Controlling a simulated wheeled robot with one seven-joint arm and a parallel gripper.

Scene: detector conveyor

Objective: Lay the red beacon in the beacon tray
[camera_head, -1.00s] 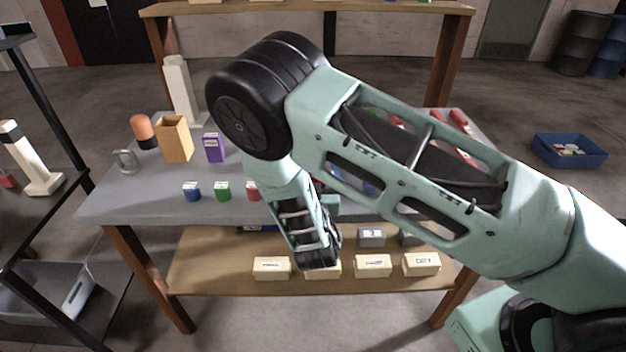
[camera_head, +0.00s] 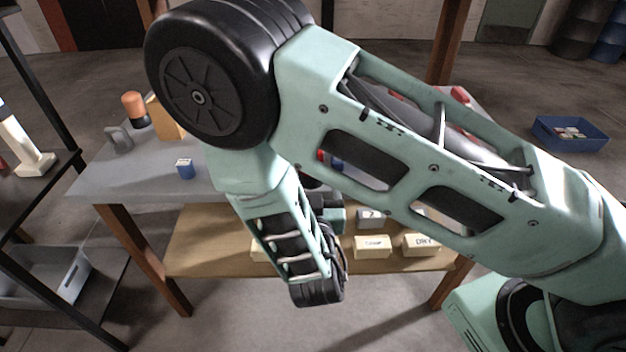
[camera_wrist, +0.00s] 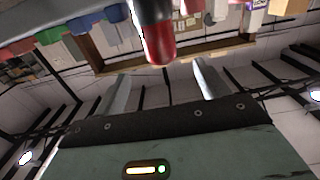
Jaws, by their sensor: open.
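In the wrist view my gripper (camera_wrist: 162,82) is open, with its two pale fingers apart and nothing between their tips. A red beacon (camera_wrist: 159,50) with a dark part above its red end shows just beyond the fingertips, roughly in line with the gap. It appears upside down in this view and looks apart from the fingers. In the head view my arm hides the gripper and most of the middle of the table. An orange-domed beacon (camera_head: 134,108) with a black base stands at the table's back left. I cannot pick out the beacon tray in either view.
The grey table (camera_head: 95,180) holds a blue block (camera_head: 185,169), a grey shackle-like piece (camera_head: 118,139) and a tan box (camera_head: 166,118). Labelled blocks (camera_head: 372,246) lie on the lower shelf. A black rack with a grey bin (camera_head: 45,273) stands left. A blue crate (camera_head: 570,145) is on the floor right.

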